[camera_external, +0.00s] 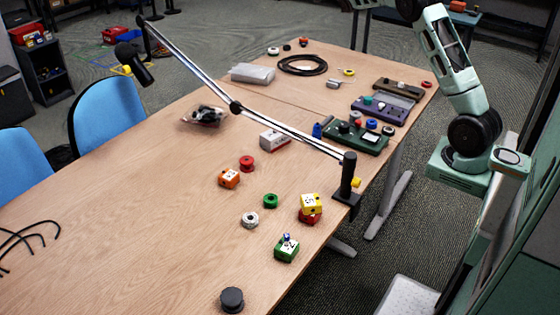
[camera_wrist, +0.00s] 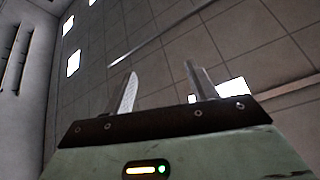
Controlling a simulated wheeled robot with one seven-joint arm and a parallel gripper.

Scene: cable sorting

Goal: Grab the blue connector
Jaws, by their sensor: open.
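A small blue piece (camera_external: 317,130) stands on the table at the left end of a dark green box. A blue round piece (camera_external: 371,124) sits on or beside that box's top, and another tiny blue piece (camera_external: 287,237) is on a green cube. I cannot tell which of them is the blue connector. My gripper (camera_wrist: 163,88) shows in the wrist view with two fingers apart and nothing between them. It faces the ceiling and a wall, and no table object shows there. In the external view my arm rises at the right and its end is outside the picture.
The long wooden table (camera_external: 130,210) carries a dark green box (camera_external: 352,140), numbered cubes, coloured rings and a black cable coil (camera_external: 302,65). A lamp (camera_external: 350,175) is clamped at the right edge, its arm stretching across the table.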

